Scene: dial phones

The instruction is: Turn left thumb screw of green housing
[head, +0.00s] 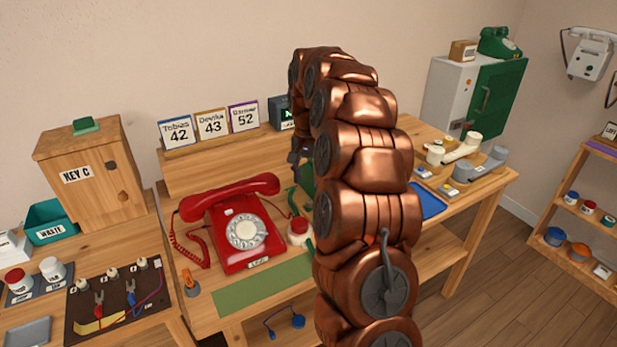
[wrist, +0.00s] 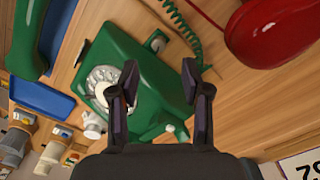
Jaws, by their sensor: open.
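The green housing (wrist: 140,65) of a dial phone lies on the table below my gripper, its pale dial (wrist: 105,85) toward the left in the wrist view. A grey round knob (wrist: 158,42) shows at its upper edge and a small pale knob (wrist: 171,128) at its lower edge. I cannot tell which is the left thumb screw. My gripper (wrist: 158,82) is open and empty, its fingers apart over the housing, one partly covering the dial. In the head view my arm hides most of the housing; a green sliver (head: 306,183) shows.
A red phone (head: 240,228) stands left of the arm; its red handset (wrist: 275,35) shows at upper right in the wrist view. A green handset (wrist: 30,45) and blue tray (wrist: 42,100) lie at left there. Number cards (head: 210,124) stand behind. A green mat (head: 262,287) lies clear in front.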

